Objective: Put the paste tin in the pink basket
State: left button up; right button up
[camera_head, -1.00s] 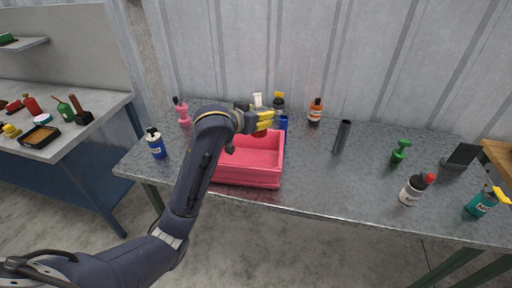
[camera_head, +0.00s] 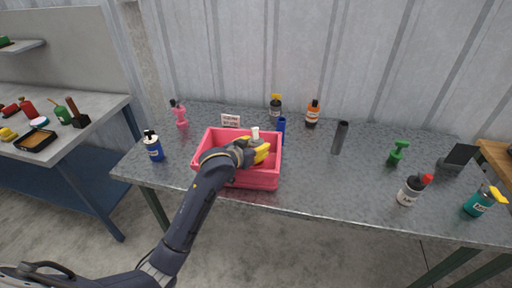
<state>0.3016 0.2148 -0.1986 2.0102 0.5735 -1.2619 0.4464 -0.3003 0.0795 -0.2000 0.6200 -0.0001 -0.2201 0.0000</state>
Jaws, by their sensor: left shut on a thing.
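The pink basket (camera_head: 213,169) stands on the metal table, left of the middle. My left gripper (camera_head: 262,153), with yellow fingertips, is over the inside of the basket. It is shut on the paste tin (camera_head: 255,133), whose white top shows just above the fingers. The fingers hide most of the tin, and I cannot tell whether it touches the basket floor. My right gripper is not in view.
A blue cylinder (camera_head: 281,125) stands close behind the basket's right corner. A small sign (camera_head: 231,120) is behind the basket. A blue bottle (camera_head: 154,146) and a pink bottle (camera_head: 179,113) stand to the left. The table front right of the basket is clear.

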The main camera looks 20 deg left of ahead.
pick_arm(q)
jog(key=shift+f, duration=0.8)
jog(key=o, duration=1.3)
jog(key=shift+c, duration=0.2)
jog(key=shift+r, duration=0.65)
jog(key=v, duration=1.2)
